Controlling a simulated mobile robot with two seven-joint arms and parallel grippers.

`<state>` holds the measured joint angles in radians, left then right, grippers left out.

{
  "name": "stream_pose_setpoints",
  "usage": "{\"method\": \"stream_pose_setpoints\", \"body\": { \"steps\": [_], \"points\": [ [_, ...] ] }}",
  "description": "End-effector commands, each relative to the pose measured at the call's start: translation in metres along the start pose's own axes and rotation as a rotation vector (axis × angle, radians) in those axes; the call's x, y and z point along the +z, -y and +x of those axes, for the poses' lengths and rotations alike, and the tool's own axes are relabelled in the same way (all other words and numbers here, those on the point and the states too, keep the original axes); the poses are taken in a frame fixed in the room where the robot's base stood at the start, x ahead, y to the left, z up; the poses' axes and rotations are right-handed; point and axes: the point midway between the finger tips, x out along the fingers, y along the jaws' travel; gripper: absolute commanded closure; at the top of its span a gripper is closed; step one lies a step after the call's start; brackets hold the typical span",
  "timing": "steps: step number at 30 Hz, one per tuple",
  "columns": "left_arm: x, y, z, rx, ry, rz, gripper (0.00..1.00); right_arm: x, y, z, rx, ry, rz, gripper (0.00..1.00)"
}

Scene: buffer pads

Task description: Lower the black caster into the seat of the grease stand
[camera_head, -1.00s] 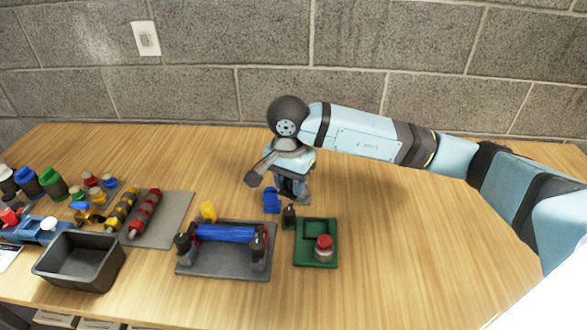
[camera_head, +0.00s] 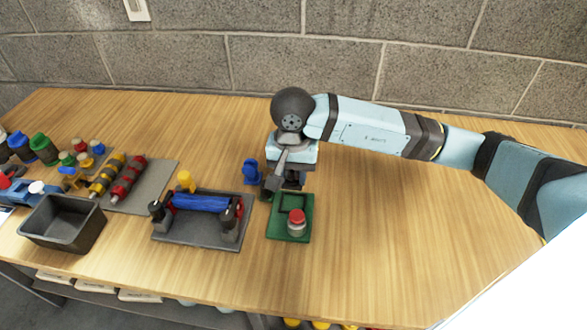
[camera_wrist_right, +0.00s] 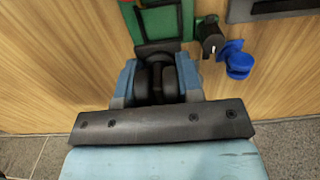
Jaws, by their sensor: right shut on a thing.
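My right gripper (camera_wrist_right: 155,85) is shut on the black caster (camera_wrist_right: 156,82), whose dark wheels show between the two blue fingers in the right wrist view. In the head view the right gripper (camera_head: 292,182) is just behind the green grease stand (camera_head: 272,233), and the caster is mostly hidden there. The stand has a dark square seat frame (camera_head: 292,199) at its back and a red-lidded jar (camera_head: 296,222) at its front. In the right wrist view the seat frame (camera_wrist_right: 161,47) lies just beyond the fingertips. I cannot tell the caster's height above the table. My left gripper is out of view.
A blue caster-like part (camera_wrist_right: 237,60) and a small black part (camera_wrist_right: 210,37) stand beside the stand. A grey fixture with a blue roller (camera_head: 200,203) is to its left. Farther left are a black bin (camera_head: 64,222) and several coloured parts. The table right of the stand is clear.

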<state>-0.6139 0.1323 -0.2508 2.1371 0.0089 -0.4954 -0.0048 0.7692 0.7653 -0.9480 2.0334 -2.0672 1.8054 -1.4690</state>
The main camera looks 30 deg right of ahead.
Motion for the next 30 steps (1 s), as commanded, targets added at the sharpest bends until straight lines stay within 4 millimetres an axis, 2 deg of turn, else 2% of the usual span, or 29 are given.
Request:
{"method": "stream_pose_setpoints", "body": {
  "steps": [8, 13, 16, 23, 30],
  "points": [
    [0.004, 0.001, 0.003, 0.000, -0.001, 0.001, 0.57, 0.000, 0.000, 0.022, 0.001, 0.002, 0.001, 0.92],
    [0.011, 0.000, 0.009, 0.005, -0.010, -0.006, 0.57, 0.000, 0.000, 0.043, 0.000, 0.000, 0.001, 0.92],
    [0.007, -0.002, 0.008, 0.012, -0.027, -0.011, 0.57, -0.001, 0.000, 0.050, 0.000, -0.001, 0.001, 0.92],
    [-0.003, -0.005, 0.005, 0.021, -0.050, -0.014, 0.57, 0.000, 0.000, 0.054, 0.000, 0.000, 0.001, 0.92],
    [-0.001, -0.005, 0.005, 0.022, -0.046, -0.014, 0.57, 0.000, 0.000, 0.053, 0.000, 0.000, 0.001, 0.92]
  ]
}}
